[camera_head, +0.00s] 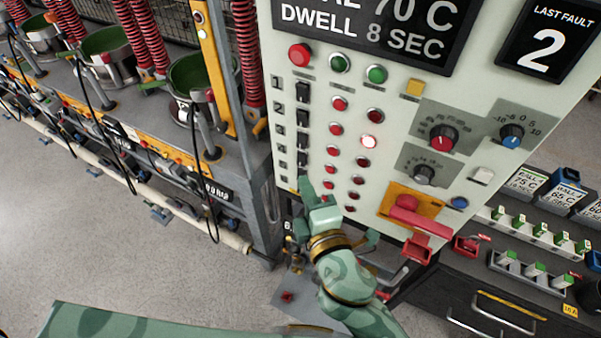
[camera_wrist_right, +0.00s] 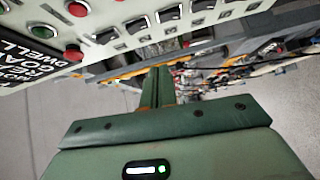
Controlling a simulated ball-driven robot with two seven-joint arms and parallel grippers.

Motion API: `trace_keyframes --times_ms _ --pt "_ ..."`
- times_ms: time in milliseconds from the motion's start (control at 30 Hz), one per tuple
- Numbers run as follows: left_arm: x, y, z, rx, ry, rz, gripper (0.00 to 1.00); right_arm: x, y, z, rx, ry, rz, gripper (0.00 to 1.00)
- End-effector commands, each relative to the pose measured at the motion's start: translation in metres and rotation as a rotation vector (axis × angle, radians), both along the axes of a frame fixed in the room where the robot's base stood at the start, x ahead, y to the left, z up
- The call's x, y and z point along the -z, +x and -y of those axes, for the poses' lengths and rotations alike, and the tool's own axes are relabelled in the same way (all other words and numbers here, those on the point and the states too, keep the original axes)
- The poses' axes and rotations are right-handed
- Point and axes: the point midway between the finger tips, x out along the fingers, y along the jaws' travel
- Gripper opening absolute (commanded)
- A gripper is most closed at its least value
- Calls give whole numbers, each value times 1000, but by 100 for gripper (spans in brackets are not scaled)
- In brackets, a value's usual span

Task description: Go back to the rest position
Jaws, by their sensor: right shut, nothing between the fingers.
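My right gripper (camera_head: 304,184) is in front of the lower left part of the pale control panel (camera_head: 480,85), with its fingers pointing up just below the column of black rocker switches (camera_head: 302,115). Its fingers are shut and empty. I cannot tell whether the fingertips touch the panel. In the right wrist view the closed green fingers (camera_wrist_right: 161,78) point toward the space below the panel's edge, with the switches (camera_wrist_right: 170,14) above them. My left gripper is out of view.
A red lever handle (camera_head: 415,218) sticks out at the panel's lower right. A dark drawer cabinet (camera_head: 480,315) with racks on top stands at right. Press stations with red springs (camera_head: 145,35) and hanging cables line the left. The grey floor (camera_head: 100,255) at lower left is open.

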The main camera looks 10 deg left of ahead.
Motion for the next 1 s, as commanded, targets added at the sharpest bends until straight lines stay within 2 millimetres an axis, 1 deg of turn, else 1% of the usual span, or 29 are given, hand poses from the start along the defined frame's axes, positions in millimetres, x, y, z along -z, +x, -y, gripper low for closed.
trace_keyframes --times_ms 100,633,700,733,767,867,900,967,1000 --pt "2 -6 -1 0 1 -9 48 0 -5 3 0 -1 0 0" --pt "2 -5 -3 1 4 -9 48 0 -6 3 0 -1 0 0" --pt "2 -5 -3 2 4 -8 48 0 -6 2 -2 22 -7 0" --pt "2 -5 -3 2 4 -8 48 1 -7 0 -10 62 -28 0" --pt "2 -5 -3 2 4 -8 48 10 -8 -3 -22 96 -66 0" --pt "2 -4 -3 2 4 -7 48 64 -8 -2 -23 172 -226 0" --pt "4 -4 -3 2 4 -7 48 95 -9 3 -9 205 -307 0" --pt "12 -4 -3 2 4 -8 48 148 -12 14 27 252 -434 0" --pt "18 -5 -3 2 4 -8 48 186 -17 25 62 284 -519 0"
